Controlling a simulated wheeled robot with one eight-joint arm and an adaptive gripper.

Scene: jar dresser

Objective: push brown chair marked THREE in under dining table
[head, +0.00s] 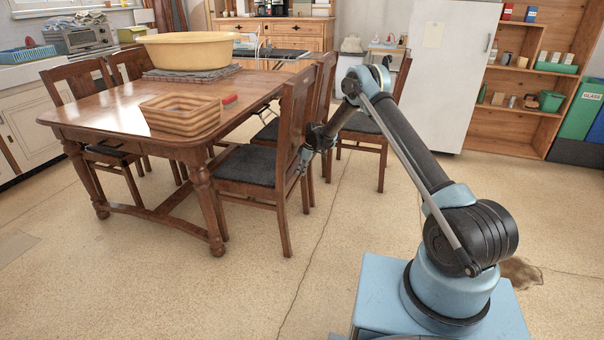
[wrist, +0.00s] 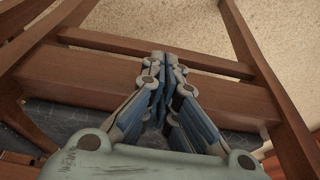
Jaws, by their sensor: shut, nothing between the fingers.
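A brown wooden chair with a dark seat (head: 243,166) stands at the near right side of the dining table (head: 105,112). Its seat front is close to the table edge and its back is on the right, towards my arm. No THREE mark is legible on it. My gripper (head: 303,165) is shut and empty, right at the back of this chair. In the wrist view my gripper (wrist: 160,62) lies over the chair's brown back rails (wrist: 85,80). I cannot tell whether the fingertips touch the wood.
More brown chairs stand behind, one with its seat (head: 362,123) further right. A striped basket (head: 180,116) and a yellow basin (head: 190,50) are on the table. A white fridge (head: 448,75) and wooden shelves (head: 520,103) stand behind.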

